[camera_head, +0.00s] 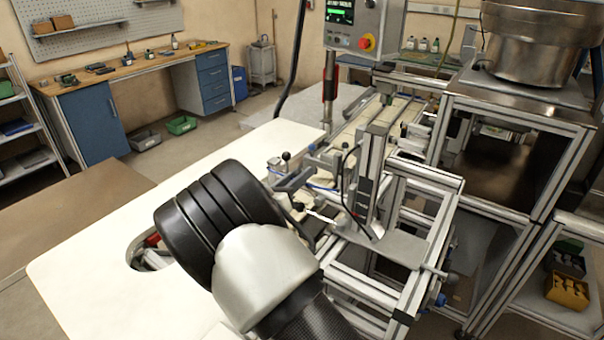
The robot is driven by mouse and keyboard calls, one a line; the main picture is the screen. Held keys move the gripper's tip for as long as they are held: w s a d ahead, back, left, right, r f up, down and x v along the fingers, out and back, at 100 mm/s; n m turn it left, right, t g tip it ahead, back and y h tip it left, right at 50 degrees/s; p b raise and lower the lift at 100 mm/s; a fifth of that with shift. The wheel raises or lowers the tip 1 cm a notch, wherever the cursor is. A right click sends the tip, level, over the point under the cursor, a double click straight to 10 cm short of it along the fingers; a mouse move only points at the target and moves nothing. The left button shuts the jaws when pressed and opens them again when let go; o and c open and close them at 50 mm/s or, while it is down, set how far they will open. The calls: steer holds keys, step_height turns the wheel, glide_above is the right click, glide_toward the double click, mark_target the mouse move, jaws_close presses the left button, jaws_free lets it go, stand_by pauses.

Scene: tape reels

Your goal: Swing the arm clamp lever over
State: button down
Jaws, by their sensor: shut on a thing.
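The tape reel machine has a small clamp unit at the near end of its rail, beside the white table top. A lever with a pale rod (321,216) ends in a black ball knob (298,206) beside my arm. A second black knob (286,156) stands upright on a metal block farther back. My gripper (303,226) is mostly hidden behind my arm; only a dark part shows close to the lever's knob end. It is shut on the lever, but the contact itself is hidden.
The white table top (90,270) has an oval cutout (133,252) at left of my arm. An upright metal post (366,190) with cables and the aluminium frame (435,230) stand close on the right. A metal bowl feeder (535,50) is behind.

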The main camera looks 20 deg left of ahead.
steer(key=shift+a+f, duration=0.45)
steer(key=shift+f, duration=0.3)
steer(key=shift+f+b, duration=0.1)
steer(key=shift+b, duration=0.2)
steer(key=c, duration=1.5)
jaws_free()
steer(key=shift+w+r, duration=0.1)
steer(key=shift+r, duration=0.1)
steer(key=b+v, duration=0.1)
steer(key=v, duration=1.6)
steer(key=shift+s, duration=0.2)
